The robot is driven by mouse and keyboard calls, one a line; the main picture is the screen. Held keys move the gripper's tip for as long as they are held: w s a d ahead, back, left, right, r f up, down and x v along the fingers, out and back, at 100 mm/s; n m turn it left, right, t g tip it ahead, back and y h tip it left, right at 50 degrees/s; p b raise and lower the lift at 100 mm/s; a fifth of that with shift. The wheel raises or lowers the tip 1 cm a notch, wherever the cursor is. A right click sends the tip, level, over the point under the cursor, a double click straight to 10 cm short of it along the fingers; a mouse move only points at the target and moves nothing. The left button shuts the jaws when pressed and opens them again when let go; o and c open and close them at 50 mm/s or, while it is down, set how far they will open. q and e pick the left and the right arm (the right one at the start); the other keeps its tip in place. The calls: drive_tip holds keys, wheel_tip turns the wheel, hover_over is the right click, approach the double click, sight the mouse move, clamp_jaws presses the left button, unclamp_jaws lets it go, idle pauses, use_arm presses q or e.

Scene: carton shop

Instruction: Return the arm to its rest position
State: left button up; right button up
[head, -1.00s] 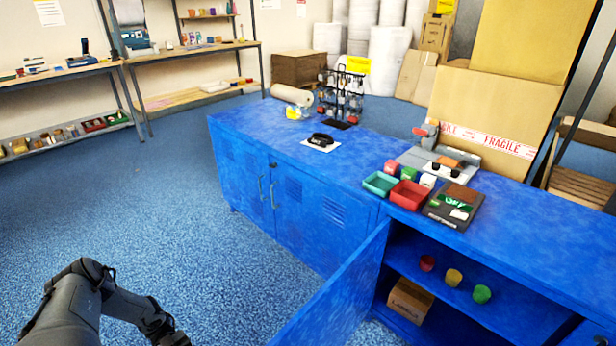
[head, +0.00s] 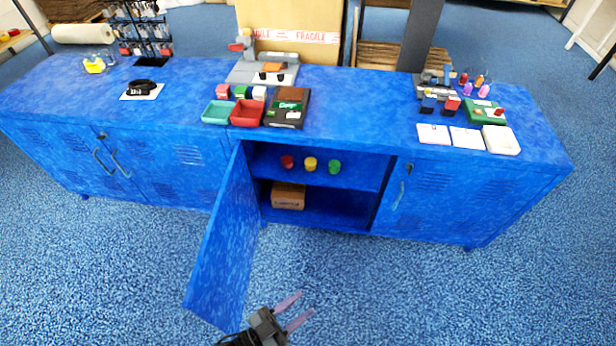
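My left gripper (head: 305,304) shows at the bottom edge of the head view. Its two pinkish fingers are apart with nothing between them. It is over the blue floor, in front of the cabinet and just right of the open cabinet door (head: 222,250). Only the wrist and a dark bit of the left arm show; the rest of it is out of the picture. My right arm and gripper are not in view.
The long blue cabinet (head: 345,112) carries trays, boxes and small tools. Its open compartment holds red (head: 287,161), yellow (head: 310,163) and green (head: 334,166) cups above a carton (head: 288,196). The open door juts toward me. Floor (head: 420,290) to the right is clear.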

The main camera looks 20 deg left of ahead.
use_arm(q)
drive_tip(key=w+a+r+n+g+y+p, duration=0.1)
drive_tip(key=w+a+r+n+g+y, duration=0.35)
drive_tip(key=a+y, duration=0.3)
drive_tip(key=s+a+f+g+y, duration=0.2)
drive_tip(key=s+g, duration=0.2)
drive_tip(key=s, duration=0.2)
drive_tip(key=s+a+f+g+y, duration=0.1)
drive_tip(key=s+a+f+g, duration=0.1)
drive_tip(key=s+a+g, duration=0.3)
wheel_tip(320, 180, up, 38)
drive_tip(key=d+t+p, duration=0.1)
drive_tip(key=d+p, duration=0.1)
drive_tip(key=p, duration=3.6)
drive_tip(key=shift+s+d+r, duration=0.25)
